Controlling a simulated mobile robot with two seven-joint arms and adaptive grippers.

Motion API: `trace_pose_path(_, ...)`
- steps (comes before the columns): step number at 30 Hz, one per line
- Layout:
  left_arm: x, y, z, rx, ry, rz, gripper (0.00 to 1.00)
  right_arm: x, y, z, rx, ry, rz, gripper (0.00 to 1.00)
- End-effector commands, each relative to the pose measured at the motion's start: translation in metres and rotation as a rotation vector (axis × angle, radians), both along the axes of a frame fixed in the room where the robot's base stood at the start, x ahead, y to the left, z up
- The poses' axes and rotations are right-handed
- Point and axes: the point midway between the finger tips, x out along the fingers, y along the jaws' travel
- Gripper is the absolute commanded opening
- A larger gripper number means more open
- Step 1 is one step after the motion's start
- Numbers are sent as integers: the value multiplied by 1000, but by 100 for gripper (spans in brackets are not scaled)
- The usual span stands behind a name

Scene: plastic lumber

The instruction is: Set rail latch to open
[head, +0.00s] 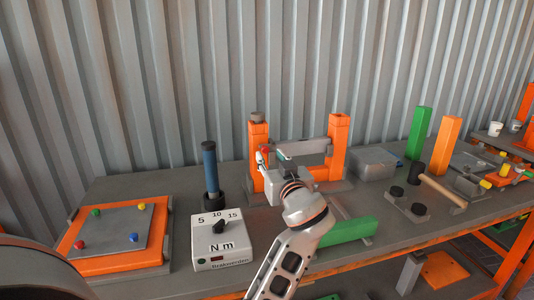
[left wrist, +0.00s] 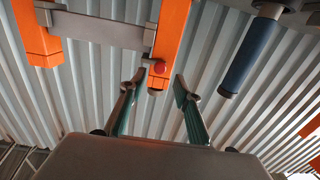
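The rail latch has two orange posts, a left one (head: 258,132) and a right one (head: 339,135), with a grey rail (head: 308,147) between them. A red knob (head: 265,150) shows at the left post; in the left wrist view the red knob (left wrist: 158,68) sits on one orange post (left wrist: 170,28), near the end of the grey rail (left wrist: 95,27). My left gripper (head: 273,158) is in front of the left post and partly hides it. In its wrist view the left gripper (left wrist: 158,82) is open, with the knob showing between its fingertips. Contact is not visible. My right gripper is out of view.
A torque box (head: 222,240) and a blue-handled tool (head: 210,168) stand left of the latch. An orange board (head: 105,264) with coloured knobs lies at far left. A grey box (head: 374,164) and a green post (head: 419,133) stand right. A corrugated wall is behind.

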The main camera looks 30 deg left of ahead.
Motion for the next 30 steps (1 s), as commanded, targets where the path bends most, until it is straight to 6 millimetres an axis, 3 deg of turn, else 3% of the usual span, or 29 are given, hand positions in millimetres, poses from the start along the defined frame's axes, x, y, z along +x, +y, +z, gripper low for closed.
trace_pose_path(9, 27, 31, 0, 1, 0, 0, 32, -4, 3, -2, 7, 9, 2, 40)
trace_pose_path(20, 31, 36, -1, 0, 1, -1, 32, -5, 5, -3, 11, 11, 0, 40)
trace_pose_path(24, 31, 36, -1, 0, 1, -1, 0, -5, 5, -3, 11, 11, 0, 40)
trace_pose_path(30, 30, 36, -1, -2, 1, -1, 0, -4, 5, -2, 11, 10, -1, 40)
